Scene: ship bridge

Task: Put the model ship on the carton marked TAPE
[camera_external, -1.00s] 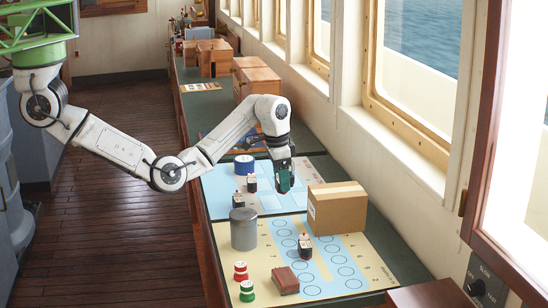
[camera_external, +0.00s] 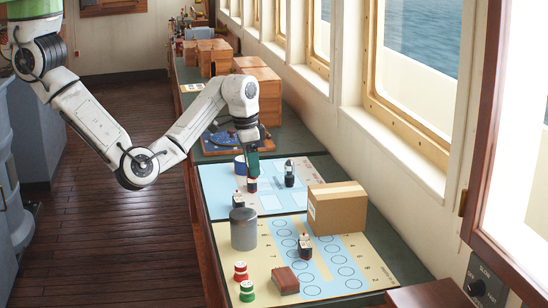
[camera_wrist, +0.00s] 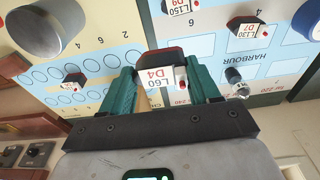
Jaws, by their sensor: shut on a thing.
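My gripper (camera_external: 252,174) points down over the blue chart and is shut on a small model ship (camera_external: 252,186) with a dark hull. In the wrist view, my gripper (camera_wrist: 162,84) has its teal fingers on both sides of the ship (camera_wrist: 160,68), which has a red-edged dark top and a white label reading L60 D4. I cannot tell whether the ship touches the chart. A brown cardboard carton (camera_external: 337,210) stands right and nearer the camera; its label is too small to read. I cannot make the carton out in the wrist view.
A similar ship (camera_external: 238,200), a blue-banded tin (camera_external: 240,166) and a grey-white upright piece (camera_external: 289,173) stand near my gripper. A grey canister (camera_external: 243,230), another ship (camera_external: 305,246), a reddish block (camera_external: 285,281) and red and green reels stand on the nearer chart.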

